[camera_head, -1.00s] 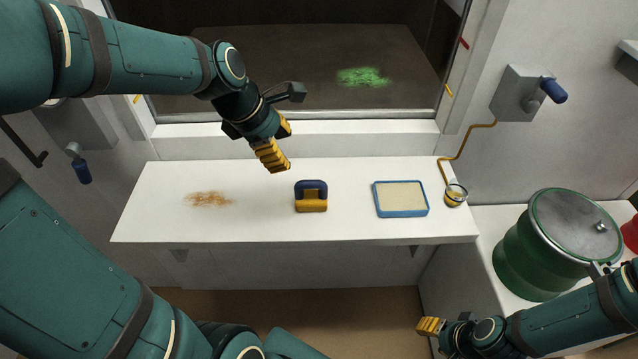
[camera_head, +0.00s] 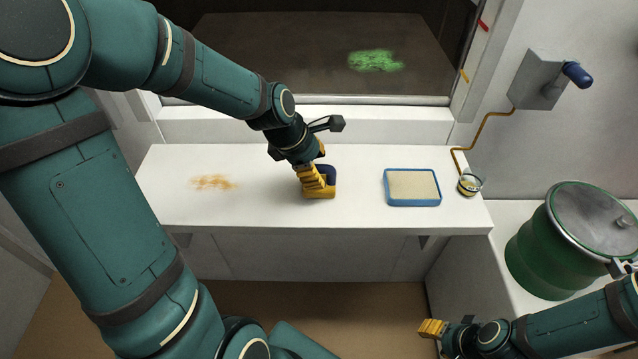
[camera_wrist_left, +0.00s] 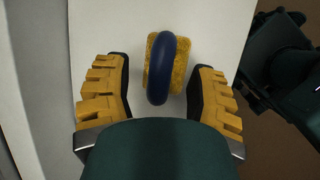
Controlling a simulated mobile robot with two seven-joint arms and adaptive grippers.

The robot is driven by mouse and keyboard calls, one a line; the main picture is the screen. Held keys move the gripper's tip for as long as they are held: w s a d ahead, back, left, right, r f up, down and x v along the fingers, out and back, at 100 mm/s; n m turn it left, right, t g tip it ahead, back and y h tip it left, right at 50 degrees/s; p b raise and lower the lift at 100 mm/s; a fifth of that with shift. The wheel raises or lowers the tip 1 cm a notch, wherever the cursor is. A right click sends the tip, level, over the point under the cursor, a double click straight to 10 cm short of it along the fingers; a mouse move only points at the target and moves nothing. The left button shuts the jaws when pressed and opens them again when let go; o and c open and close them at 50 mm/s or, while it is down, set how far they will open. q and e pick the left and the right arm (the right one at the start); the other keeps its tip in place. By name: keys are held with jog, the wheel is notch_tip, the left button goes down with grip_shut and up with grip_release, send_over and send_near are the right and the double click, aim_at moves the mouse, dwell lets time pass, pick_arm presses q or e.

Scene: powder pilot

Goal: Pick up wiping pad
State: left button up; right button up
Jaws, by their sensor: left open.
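The wiping pad (camera_head: 322,192) has a yellow base and a dark blue arched handle, and it sits on the white shelf (camera_head: 250,212). My left gripper (camera_head: 314,180) is just above and beside it in the head view, partly covering it. In the left wrist view, the pad's blue handle (camera_wrist_left: 168,70) lies between the two yellow fingers of my left gripper (camera_wrist_left: 160,95), which stand apart with a gap on both sides. My right gripper (camera_head: 432,328) is low at the right, away from the pad; its jaws are too small to read.
An orange-brown powder patch (camera_head: 213,182) lies at left. A green drum (camera_head: 545,250) stands at lower right. Green powder (camera_head: 375,61) lies inside the window recess.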

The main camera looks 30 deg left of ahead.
pick_arm(q)
jog(key=shift+w+d+f, duration=0.1)
jog(key=shift+w+f, duration=0.1)
jog(key=shift+f, duration=0.25)
grip_shut()
notch_tip(320, 180, up, 10)
jog(key=p, duration=0.3)
dwell(0.7)
